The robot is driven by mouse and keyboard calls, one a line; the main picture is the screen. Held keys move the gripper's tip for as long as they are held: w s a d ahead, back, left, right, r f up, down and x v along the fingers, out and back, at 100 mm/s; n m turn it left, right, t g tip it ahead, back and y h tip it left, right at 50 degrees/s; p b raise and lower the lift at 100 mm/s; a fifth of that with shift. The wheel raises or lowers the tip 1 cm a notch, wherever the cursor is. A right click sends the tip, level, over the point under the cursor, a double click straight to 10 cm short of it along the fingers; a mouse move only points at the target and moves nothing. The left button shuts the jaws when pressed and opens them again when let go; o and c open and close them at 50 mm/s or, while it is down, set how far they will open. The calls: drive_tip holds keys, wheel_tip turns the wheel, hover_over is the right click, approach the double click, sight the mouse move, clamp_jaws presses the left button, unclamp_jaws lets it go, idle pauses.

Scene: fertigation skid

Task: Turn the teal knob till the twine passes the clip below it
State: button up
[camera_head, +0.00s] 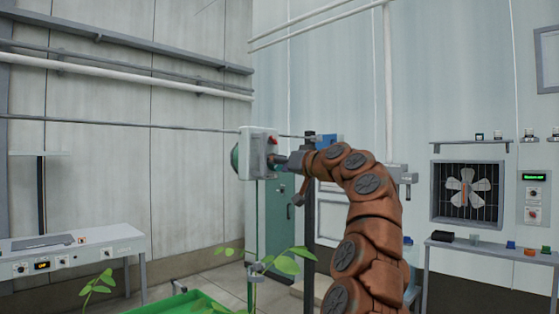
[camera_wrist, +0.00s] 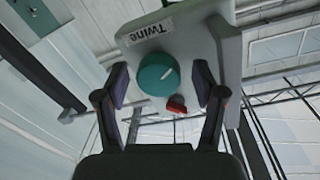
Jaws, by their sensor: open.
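A thin line of twine (camera_head: 256,222) hangs below the box to a small grey clip (camera_head: 257,267) beside a plant. Whether the twine passes the clip is too small to tell.
A red part (camera_wrist: 176,104) sits close to the knob on the box. A dark post (camera_head: 309,215) stands just right of the box. Leafy plants (camera_head: 287,263) and a green tray (camera_head: 182,304) are below. Benches stand at left (camera_head: 75,250) and right (camera_head: 490,249).

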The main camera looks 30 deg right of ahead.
drive_tip(key=shift+w, duration=0.2)
drive_tip(key=c, duration=1.1)
drive_tip(key=shift+w, duration=0.1)
drive_tip(key=shift+c, duration=0.2)
drive_tip(key=shift+d+f, duration=0.1)
